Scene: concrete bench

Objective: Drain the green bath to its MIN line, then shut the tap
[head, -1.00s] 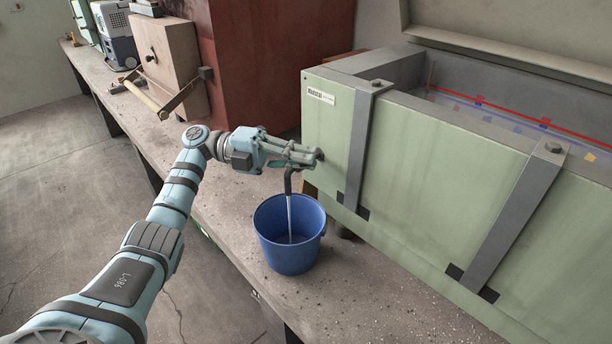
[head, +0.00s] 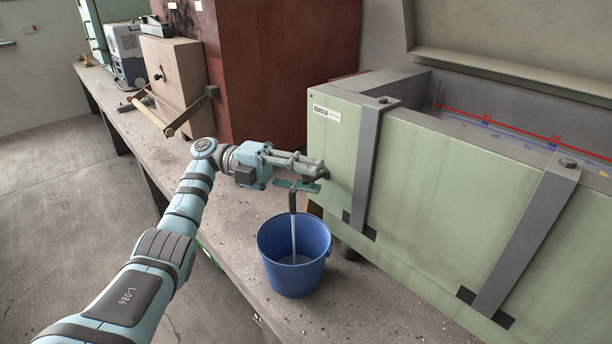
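The green bath (head: 430,190) fills the right side, its open top partly visible. Inside it run a red line (head: 500,122) and, below, blue marks (head: 485,122); I cannot tell where the water surface stands against them. The tap (head: 292,200) is at the bath's left end, with a teal lever (head: 299,186) showing crosswise. A thin water stream (head: 293,235) falls from it into the blue bucket (head: 268,248), which has some water inside. My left gripper (head: 318,168) is at the tap, just above the lever; its grip is unclear. My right gripper is out of view.
The bucket stands on the concrete bench (head: 390,305), close beside the bath. Grey straps (head: 525,235) cross the bath's front. A dark red cabinet (head: 290,70), a wooden box (head: 178,75) and a grey-blue device (head: 128,50) stand farther back.

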